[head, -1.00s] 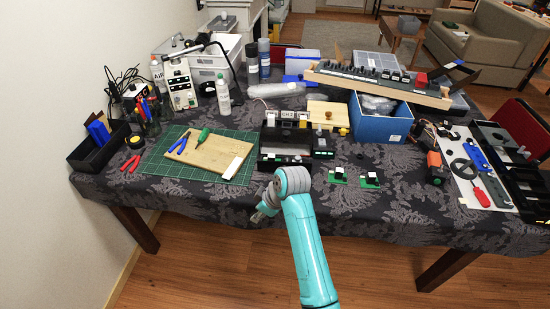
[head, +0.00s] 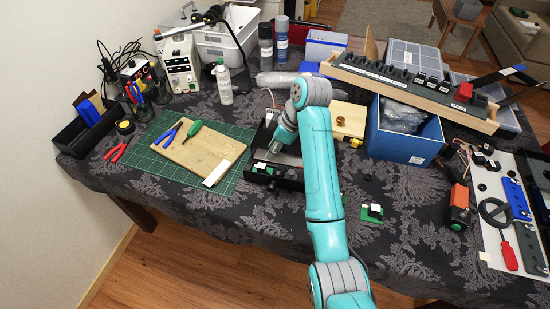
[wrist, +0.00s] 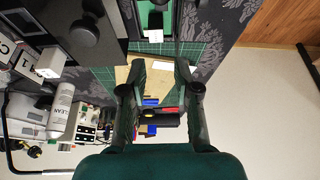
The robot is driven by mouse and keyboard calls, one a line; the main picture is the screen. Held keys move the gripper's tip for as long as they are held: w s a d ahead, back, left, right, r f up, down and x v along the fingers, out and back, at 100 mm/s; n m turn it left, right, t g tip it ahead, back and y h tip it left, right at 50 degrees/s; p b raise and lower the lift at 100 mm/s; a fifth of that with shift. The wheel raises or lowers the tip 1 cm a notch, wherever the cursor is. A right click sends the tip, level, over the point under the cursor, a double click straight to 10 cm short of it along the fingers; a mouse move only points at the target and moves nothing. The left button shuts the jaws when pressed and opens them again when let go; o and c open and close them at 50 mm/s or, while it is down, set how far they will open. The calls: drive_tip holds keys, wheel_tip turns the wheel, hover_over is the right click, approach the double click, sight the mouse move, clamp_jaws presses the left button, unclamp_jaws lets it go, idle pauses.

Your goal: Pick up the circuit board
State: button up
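A small green circuit board (head: 372,212) with dark and white parts lies on the patterned tablecloth, right of my arm. A second green board is mostly hidden behind my arm. My gripper (head: 275,148) is over the black cockpit panel box (head: 262,172), left of the boards. In the wrist view my gripper (wrist: 160,66) has its two fingers apart with nothing between them. A green piece (wrist: 155,14) shows at the top of the wrist view, inside a dark frame; I cannot tell whether it is a circuit board.
A green cutting mat (head: 160,172) with a wooden board (head: 200,150) and tools lies to the left.

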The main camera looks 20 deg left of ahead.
hover_over(262, 166)
drive_tip(key=d, duration=0.3)
drive_tip(key=f, duration=0.5)
drive_tip(key=shift+w+a, duration=0.2)
drive_tip(key=shift+a, duration=0.05)
drive_tip(key=shift+x, duration=2.6)
drive_tip(key=shift+s+a, duration=0.1)
drive_tip(key=shift+a, duration=0.05)
drive_tip(key=shift+c, duration=0.2)
clamp_jaws()
